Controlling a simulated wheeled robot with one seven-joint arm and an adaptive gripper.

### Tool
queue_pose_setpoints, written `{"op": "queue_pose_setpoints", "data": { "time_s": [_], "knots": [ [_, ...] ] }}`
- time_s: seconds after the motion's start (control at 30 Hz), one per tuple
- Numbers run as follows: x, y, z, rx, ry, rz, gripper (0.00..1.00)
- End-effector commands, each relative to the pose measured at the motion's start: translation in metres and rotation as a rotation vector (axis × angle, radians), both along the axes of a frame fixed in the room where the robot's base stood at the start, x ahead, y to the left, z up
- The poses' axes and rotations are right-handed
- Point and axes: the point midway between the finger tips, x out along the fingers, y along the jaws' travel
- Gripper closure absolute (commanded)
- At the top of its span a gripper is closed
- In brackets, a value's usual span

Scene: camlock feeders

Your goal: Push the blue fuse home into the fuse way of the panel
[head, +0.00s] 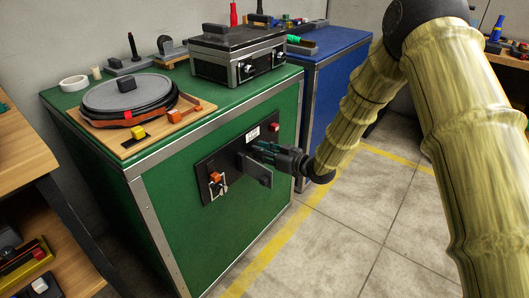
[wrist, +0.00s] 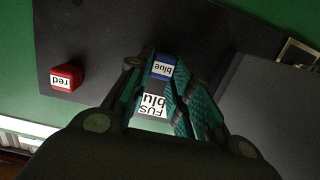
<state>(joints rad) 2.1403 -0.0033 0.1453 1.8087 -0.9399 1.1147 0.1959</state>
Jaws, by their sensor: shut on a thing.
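My gripper (head: 268,152) reaches the dark panel (head: 208,188) on the front of the green cabinet. In the wrist view my gripper (wrist: 164,66) has its green fingers closed on the blue fuse (wrist: 162,69), whose label reads "blue". The fuse is held at the fingertips, close to the panel face. A white label (wrist: 153,103) reading "FUSE blue" in part shows between the fingers; it also shows on the panel in the head view (head: 252,133). The fuse way is hidden by the fuse and fingers, so how deep the fuse sits cannot be told.
A red labelled block (wrist: 67,78) sits on the panel to one side. A grey plate (head: 257,172) stands out from the panel just below my gripper. An orange piece (head: 215,177) with a metal loop is at the panel's left. Open floor (head: 340,245) lies in front.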

Motion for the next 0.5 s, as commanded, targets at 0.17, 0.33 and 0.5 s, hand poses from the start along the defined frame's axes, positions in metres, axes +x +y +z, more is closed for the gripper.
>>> {"op": "queue_pose_setpoints", "data": {
  "time_s": [0.17, 0.33, 0.5],
  "knots": [
    [0.0029, 0.0033, 0.0, 0.0, 0.0, -0.001, 1.0],
    [0.0034, 0.0042, 0.0, -0.001, -0.001, 0.0, 0.56],
    [0.0031, 0.0041, -0.0001, 0.0, 0.0, 0.0, 0.53]
  ]
}}
